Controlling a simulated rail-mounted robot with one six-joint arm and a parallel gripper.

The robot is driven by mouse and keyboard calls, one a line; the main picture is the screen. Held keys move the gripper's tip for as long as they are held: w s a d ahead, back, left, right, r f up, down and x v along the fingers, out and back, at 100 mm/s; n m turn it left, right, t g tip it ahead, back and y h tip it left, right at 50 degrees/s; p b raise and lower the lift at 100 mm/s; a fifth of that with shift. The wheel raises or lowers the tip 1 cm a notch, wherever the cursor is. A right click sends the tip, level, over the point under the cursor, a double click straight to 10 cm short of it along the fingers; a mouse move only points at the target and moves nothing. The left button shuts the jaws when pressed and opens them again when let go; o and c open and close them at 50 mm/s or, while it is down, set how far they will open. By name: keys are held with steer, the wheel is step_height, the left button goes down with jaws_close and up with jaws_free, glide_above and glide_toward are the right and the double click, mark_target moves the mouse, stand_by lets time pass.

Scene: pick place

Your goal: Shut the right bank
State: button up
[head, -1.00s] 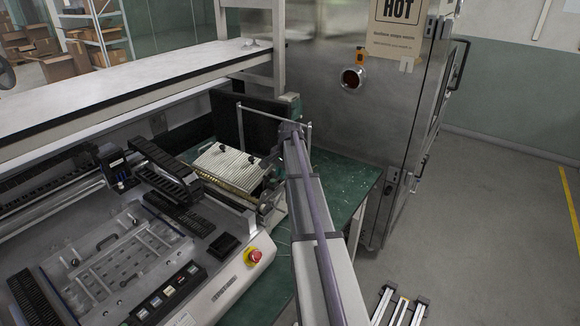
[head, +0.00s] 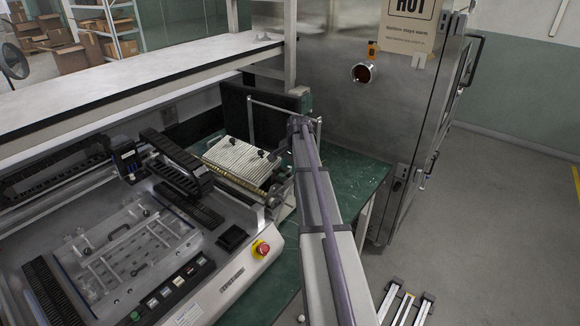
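No part is clearly marked as the right bank, and I cannot tell which thing it is. A ribbed cream-coloured block (head: 240,155) with small black knobs sits at the right end of the grey bench machine (head: 215,268), left of my arm. My arm reaches away from the lower middle, and its far end is near the dark upright panel behind the block. I cannot see anything held.
A steel cabinet (head: 345,110) with a HOT sign (head: 411,22) stands behind to the right. A white shelf (head: 130,75) crosses above the machine. A red stop button (head: 262,248) is on the machine's front. The green table (head: 352,178) beside my arm is mostly bare. Grey floor (head: 490,220) lies open at right.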

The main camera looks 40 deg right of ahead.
step_height(320, 180, up, 10)
steer(key=s+p, duration=0.2)
steer(key=p, duration=0.6)
steer(key=shift+d+p, duration=0.25)
steer(key=shift+p, duration=0.05)
steer(key=shift+f, duration=0.2)
steer(key=s+a+f+n+b, duration=0.2)
steer(key=s+a+n, duration=0.3)
steer(key=a, duration=0.7)
steer(key=s+a+f+n+g+b, duration=0.1)
steer(key=s+a+f+n+b, duration=0.2)
steer(key=s+a, duration=0.6)
steer(key=s+a+f+n+g+b, duration=0.1)
steer(key=s+a+n, duration=0.5)
steer(key=a, duration=1.1)
steer(key=shift+s+a+f+n+h+b, duration=0.15)
steer(key=shift+s+f+n+h+b, duration=0.15)
steer(key=shift+s+f+b, duration=0.5)
